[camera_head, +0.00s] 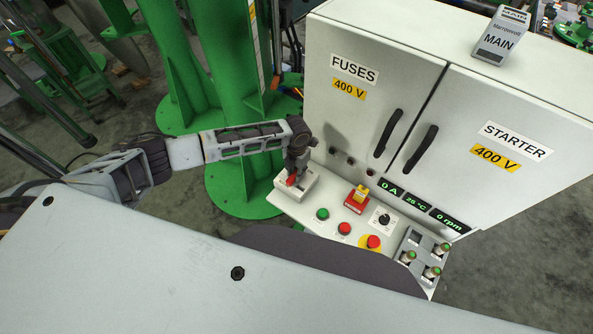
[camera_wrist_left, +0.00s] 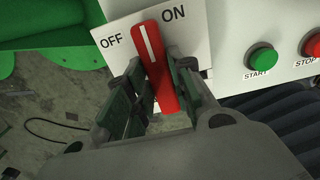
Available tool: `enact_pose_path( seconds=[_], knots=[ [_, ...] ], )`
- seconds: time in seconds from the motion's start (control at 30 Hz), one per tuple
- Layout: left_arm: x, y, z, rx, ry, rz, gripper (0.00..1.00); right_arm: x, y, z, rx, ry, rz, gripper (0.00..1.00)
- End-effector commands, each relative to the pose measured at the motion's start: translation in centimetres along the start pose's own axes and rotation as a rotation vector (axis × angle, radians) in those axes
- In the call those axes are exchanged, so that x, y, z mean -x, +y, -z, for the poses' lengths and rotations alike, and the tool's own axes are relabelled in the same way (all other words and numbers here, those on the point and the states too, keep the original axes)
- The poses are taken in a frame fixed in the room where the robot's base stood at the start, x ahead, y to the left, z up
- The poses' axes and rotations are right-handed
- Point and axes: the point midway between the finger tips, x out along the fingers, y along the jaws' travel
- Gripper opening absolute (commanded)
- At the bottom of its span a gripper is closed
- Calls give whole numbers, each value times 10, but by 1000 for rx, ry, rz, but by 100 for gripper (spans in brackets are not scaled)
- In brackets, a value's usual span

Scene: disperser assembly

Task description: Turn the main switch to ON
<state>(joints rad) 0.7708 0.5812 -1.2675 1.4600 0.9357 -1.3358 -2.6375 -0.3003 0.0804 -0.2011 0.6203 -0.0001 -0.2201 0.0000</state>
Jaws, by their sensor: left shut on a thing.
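The main switch is a red lever (camera_head: 292,181) on a white plate (camera_head: 313,184) at the left end of the control panel. In the left wrist view the red lever (camera_wrist_left: 158,60) has a white stripe, and its tip points between the OFF label (camera_wrist_left: 112,41) and the ON label (camera_wrist_left: 174,12). My left gripper (camera_head: 296,169) reaches down onto the lever. In the left wrist view its fingers (camera_wrist_left: 161,82) are on both sides of the lever, shut on it. My right gripper is not in view.
Right of the switch are the green START button (camera_head: 322,214), red STOP button (camera_head: 344,228), a red-and-yellow switch (camera_head: 357,198), a black knob (camera_head: 383,218) and an emergency stop (camera_head: 373,242). The cabinet (camera_head: 370,60) rises behind the panel. Green machine columns (camera_head: 226,60) stand left of it.

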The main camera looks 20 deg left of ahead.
Motion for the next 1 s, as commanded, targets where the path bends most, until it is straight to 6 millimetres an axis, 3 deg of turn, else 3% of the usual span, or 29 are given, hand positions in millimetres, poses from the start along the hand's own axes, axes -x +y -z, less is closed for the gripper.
enact_pose_path(
  seconds=[0.47,0.5,0.63,1.0],
  knots=[
    [1,0,-1,-18,-3,-1,0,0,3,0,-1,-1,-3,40],
    [1,0,-1,-18,-3,-1,28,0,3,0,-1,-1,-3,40],
    [1,0,-1,-17,-2,-1,45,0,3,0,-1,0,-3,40],
    [1,0,0,-16,-1,0,45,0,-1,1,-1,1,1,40]
  ],
)
